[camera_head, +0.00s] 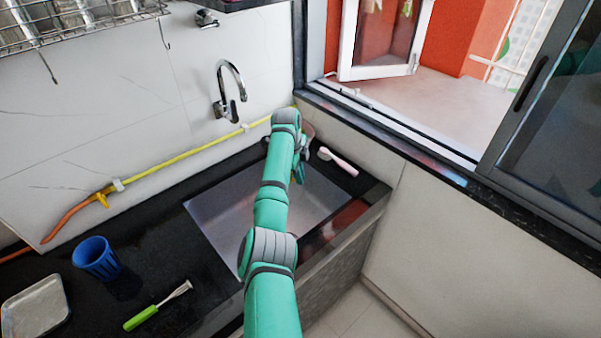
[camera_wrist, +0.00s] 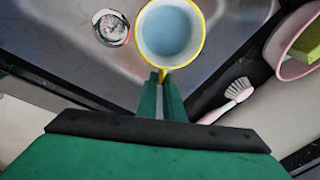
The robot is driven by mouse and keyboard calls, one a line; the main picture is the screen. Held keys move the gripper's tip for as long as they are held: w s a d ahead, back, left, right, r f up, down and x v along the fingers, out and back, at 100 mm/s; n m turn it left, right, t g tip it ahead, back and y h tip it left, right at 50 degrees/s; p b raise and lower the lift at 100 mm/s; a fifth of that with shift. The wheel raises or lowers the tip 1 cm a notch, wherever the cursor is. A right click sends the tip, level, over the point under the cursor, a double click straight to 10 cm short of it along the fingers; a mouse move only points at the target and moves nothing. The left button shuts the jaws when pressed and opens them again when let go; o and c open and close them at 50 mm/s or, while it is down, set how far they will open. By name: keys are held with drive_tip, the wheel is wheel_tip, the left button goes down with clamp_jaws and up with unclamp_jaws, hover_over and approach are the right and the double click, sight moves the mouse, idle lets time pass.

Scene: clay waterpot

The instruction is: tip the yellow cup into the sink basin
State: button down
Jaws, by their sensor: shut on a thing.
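The yellow cup (camera_wrist: 201,30) shows in the wrist view with its round mouth facing the camera and a pale blue inside. I cannot tell whether the blue is liquid or the cup's inner wall. My gripper (camera_wrist: 161,78) is shut on the cup's handle side. The sink basin (camera_wrist: 60,45) lies behind and below the cup, with a round metal drain (camera_wrist: 111,29) just left of it. In the head view, the basin (camera_head: 225,205) is partly covered by my arm. My gripper (camera_head: 300,170) is over its right part there, and the cup is hidden.
A pink brush (camera_wrist: 237,92) and a pink holder (camera_wrist: 275,50) with a green sponge (camera_wrist: 309,42) lie right of the basin. A tap (camera_head: 232,85) rises behind it. A blue cup (camera_head: 97,258), green-handled tool (camera_head: 142,318) and tray (camera_head: 36,307) stand left.

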drive_tip(key=f+t+h, duration=0.1)
drive_tip(key=t+h, duration=0.1)
drive_tip(key=f+h, duration=0.1)
drive_tip(key=shift+s+a+f+t, duration=0.35)
drive_tip(key=shift+t, duration=0.05)
drive_tip(key=shift+h, duration=0.3)
drive_tip(key=shift+s+a+r+t+h, duration=0.1)
drive_tip(key=shift+r+t+h, duration=0.1)
drive_tip(key=shift+t+h, duration=0.3)
drive_tip(key=shift+a+r+t+h, duration=0.1)
drive_tip(key=shift+a+t+h, duration=0.1)
drive_tip(key=shift+t+h, duration=0.25)
drive_tip(key=shift+s, duration=0.15)
idle(0.5)
